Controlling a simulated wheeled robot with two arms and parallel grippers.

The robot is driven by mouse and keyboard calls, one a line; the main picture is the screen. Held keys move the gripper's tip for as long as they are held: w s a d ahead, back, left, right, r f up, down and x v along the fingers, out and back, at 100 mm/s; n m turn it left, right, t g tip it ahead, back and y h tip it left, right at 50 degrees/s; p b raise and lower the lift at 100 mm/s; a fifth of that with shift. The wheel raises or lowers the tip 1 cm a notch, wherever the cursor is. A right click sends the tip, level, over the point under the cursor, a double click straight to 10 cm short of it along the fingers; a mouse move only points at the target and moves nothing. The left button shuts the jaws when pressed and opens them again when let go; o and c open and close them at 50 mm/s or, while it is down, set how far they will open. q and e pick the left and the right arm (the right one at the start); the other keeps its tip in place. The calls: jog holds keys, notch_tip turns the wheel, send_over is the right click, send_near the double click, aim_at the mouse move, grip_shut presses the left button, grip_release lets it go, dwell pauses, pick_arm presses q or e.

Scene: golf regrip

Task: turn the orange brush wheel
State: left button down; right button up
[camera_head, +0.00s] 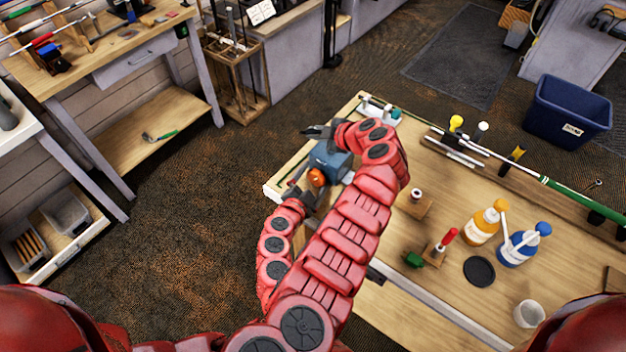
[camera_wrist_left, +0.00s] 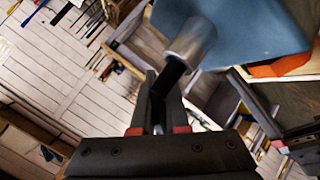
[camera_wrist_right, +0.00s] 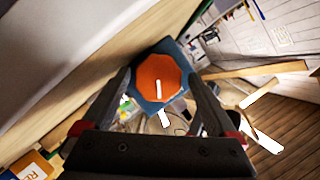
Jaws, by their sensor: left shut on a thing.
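The orange brush wheel (camera_head: 318,177) faces the near side of a blue box-shaped machine (camera_head: 330,158) at the bench's left end. In the right wrist view the orange brush wheel (camera_wrist_right: 160,80) carries a white mark. My right gripper (camera_wrist_right: 158,78) is open, its fingertips on either side of the wheel; in the head view it (camera_head: 307,190) is just below the wheel. My left gripper (camera_head: 316,131) is on the machine's far side. In the left wrist view it (camera_wrist_left: 164,88) is shut on a black handle (camera_wrist_left: 170,72) by a silver cylinder (camera_wrist_left: 190,42) on the machine.
The workbench (camera_head: 385,315) holds an orange bottle (camera_head: 482,224), a blue bottle (camera_head: 520,246), a black disc (camera_head: 479,271) and a white cup (camera_head: 528,313). A golf club (camera_head: 575,197) lies along its far edge. My left forearm crosses over the bench's left part.

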jog(key=shift+v, duration=4.05)
jog(key=s+a+r+n+g+h, duration=0.1)
jog(key=a+r+n+g+h, duration=0.15)
jog(key=n, duration=0.25)
jog(key=x, duration=1)
jog(key=shift+w+a+f, duration=0.1)
jog(key=shift+w+f, duration=0.2)
jog(key=shift+f, duration=0.1)
jog(key=c, duration=1.3)
jog(key=shift+c, duration=0.2)
jog(key=shift+s+f, duration=0.1)
